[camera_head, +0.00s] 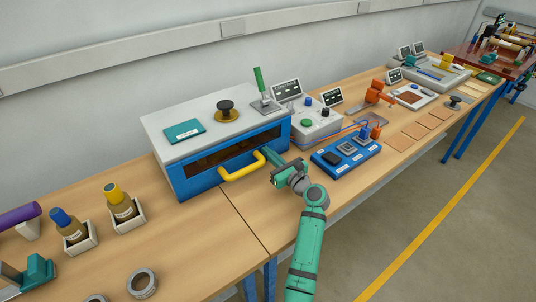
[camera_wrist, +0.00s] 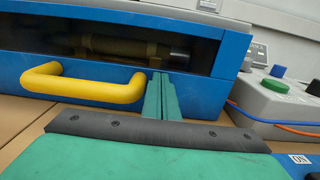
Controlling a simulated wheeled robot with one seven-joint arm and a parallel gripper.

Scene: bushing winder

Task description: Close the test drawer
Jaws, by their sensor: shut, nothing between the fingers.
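The test drawer (camera_head: 205,178) is the blue front with a yellow handle (camera_head: 243,166) on a white-topped blue cabinet in the head view. In the wrist view the handle (camera_wrist: 85,86) is at the left, below a dark window with a cylinder inside. No clear gap shows between drawer front and cabinet; I cannot tell whether it is fully closed. My gripper (camera_head: 271,160) is shut and empty, just right of the handle, with its fingers (camera_wrist: 161,98) pointing at the blue front. I cannot tell whether the fingertips touch it.
A grey control box (camera_head: 315,122) with buttons stands right of the cabinet. A blue panel with black parts (camera_head: 345,158) lies right of my gripper. Two bottles in holders (camera_head: 120,207) stand at the left. The tabletop in front of the cabinet (camera_head: 185,235) is mostly clear.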

